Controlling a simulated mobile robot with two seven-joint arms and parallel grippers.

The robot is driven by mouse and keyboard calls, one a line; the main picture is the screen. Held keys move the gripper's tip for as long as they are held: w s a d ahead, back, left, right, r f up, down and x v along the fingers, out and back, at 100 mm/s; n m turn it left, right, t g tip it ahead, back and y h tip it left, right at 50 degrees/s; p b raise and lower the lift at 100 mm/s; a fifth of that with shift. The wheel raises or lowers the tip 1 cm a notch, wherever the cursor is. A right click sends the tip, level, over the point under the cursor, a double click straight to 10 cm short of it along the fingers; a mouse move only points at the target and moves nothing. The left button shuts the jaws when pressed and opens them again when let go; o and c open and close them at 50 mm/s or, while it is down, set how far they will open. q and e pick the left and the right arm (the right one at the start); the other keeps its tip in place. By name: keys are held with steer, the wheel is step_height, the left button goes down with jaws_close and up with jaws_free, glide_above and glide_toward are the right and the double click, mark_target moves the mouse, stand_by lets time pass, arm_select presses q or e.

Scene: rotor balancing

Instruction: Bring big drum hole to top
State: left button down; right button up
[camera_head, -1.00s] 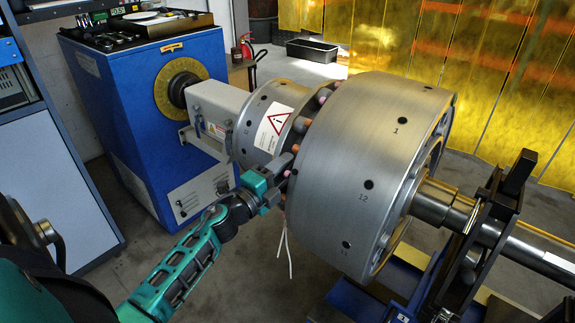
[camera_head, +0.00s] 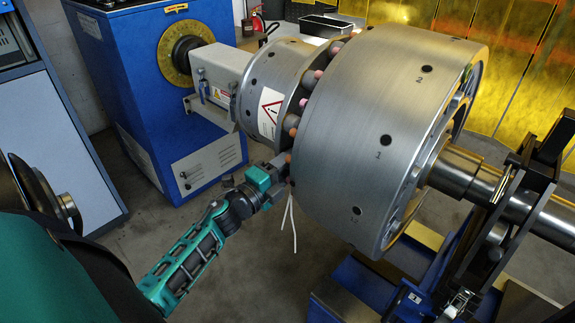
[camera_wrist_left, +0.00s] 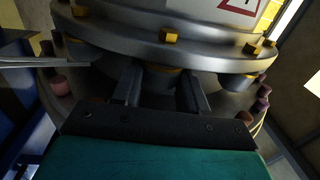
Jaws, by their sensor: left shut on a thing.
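The big drum (camera_head: 335,130) is a wide brushed-steel cylinder with numbered dark holes around its rim. The hole marked 2 (camera_head: 427,69) is nearest the top, hole 1 (camera_head: 386,141) is lower on the near side, and another hole (camera_head: 357,210) is lower still. My left gripper (camera_head: 285,165) is at the gap between the big drum and the smaller drum (camera_head: 250,95), low on the near side. In the left wrist view its fingers (camera_wrist_left: 160,90) are around a grey stud (camera_wrist_left: 160,76), one of several coupling studs. My right gripper is not visible.
A blue drive cabinet (camera_head: 140,80) with a yellow dial (camera_head: 175,55) stands behind left. A steel shaft (camera_head: 500,187) runs right through a dark support stand (camera_head: 490,235).

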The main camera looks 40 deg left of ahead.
arm_select(q)
steer(key=f, duration=0.1)
steer(key=f+b, duration=0.1)
steer(key=f, duration=0.1)
steer(key=shift+w+d, duration=0.1)
steer(key=shift+w, duration=0.2)
steer(key=shift+r, duration=0.3)
steer(key=c, duration=0.9)
jaws_free()
steer(key=shift+s+f, duration=0.1)
steer(key=s+a+p, duration=0.1)
steer(key=s, duration=1.1)
steer(key=shift+s+f, duration=0.35)
steer(key=shift+f, duration=0.1)
steer(key=shift+a, duration=0.1)
